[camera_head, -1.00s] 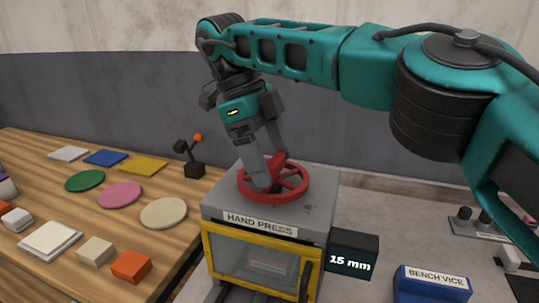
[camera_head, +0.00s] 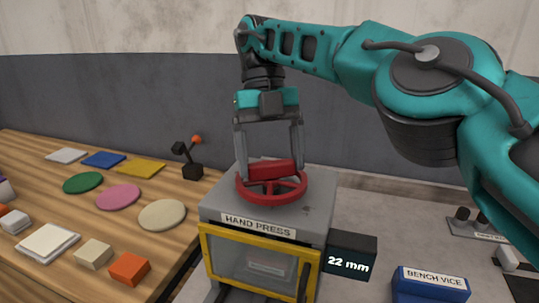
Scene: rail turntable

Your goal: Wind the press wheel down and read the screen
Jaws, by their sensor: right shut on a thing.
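The hand press (camera_head: 315,213) stands at the middle, a grey box with a yellow-framed clear door (camera_head: 250,275) and a "HAND PRESS" label. The red press wheel (camera_head: 286,197) lies flat on its top. My right gripper (camera_head: 270,172) points down from above, its two fingers on either side of the wheel's raised red bar, shut on it. The black screen (camera_head: 351,256) on the press's right side reads "22 mm". A pale, blurred item shows behind the door. My left gripper is not in view.
A wooden table (camera_head: 190,238) at left holds coloured discs, flat squares and small blocks, including an orange block (camera_head: 130,268). A small black stand with an orange ball (camera_head: 196,140) is at its back. A blue bench vice (camera_head: 430,285) stands at right.

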